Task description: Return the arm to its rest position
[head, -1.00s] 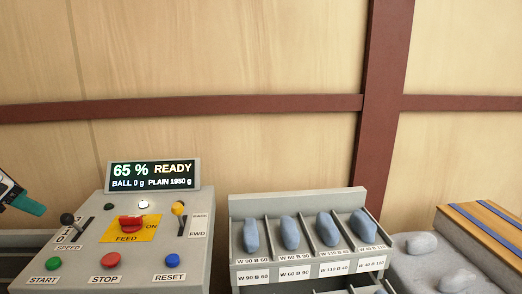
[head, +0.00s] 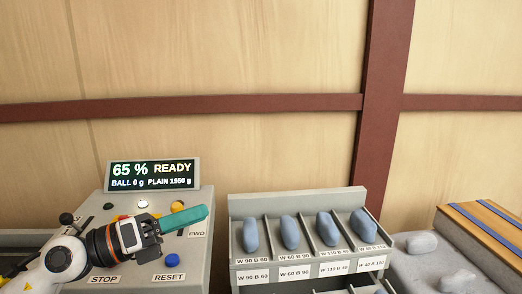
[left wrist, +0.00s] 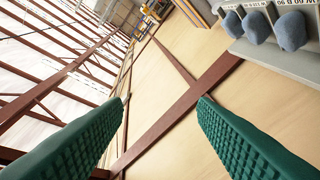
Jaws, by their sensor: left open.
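My left arm comes in from the lower left in the head view. Its gripper (head: 184,219) with teal fingers reaches across the front of the control panel (head: 195,265), pointing right. In the left wrist view the two green ribbed fingers (left wrist: 163,98) stand wide apart with nothing between them. The arm hides the START button, the STOP button and most of the red FEED switch. My right gripper is not in view.
The display (head: 153,175) reads 65 % READY. To the right stands a grey rack (head: 290,206) with several blue-grey pieces in labelled slots. Further right are grey lumps (head: 421,244) on a grey surface and a wooden board with blue strips (head: 490,225).

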